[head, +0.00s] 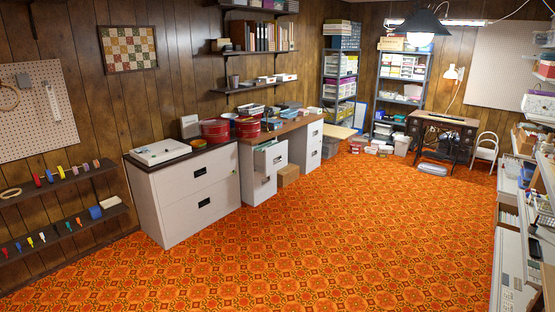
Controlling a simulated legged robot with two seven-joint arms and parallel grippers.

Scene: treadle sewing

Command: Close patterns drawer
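A light grey filing cabinet (248,175) stands under a wooden worktop (290,131) along the left wall. Its upper drawer (272,161) looks pulled out, with the front standing out from the cabinet. The lower drawer (263,190) of the same cabinet looks shut. No label can be read from here, so I cannot tell by text which drawer holds patterns. Neither of my grippers is in view.
A wide two-drawer cabinet (203,197) stands nearer, left of the filing cabinet. A cardboard box (288,175) sits on the floor beside the open drawer. A sewing table (441,126) is far back, and cluttered shelves line the right. The orange patterned floor (350,230) is clear.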

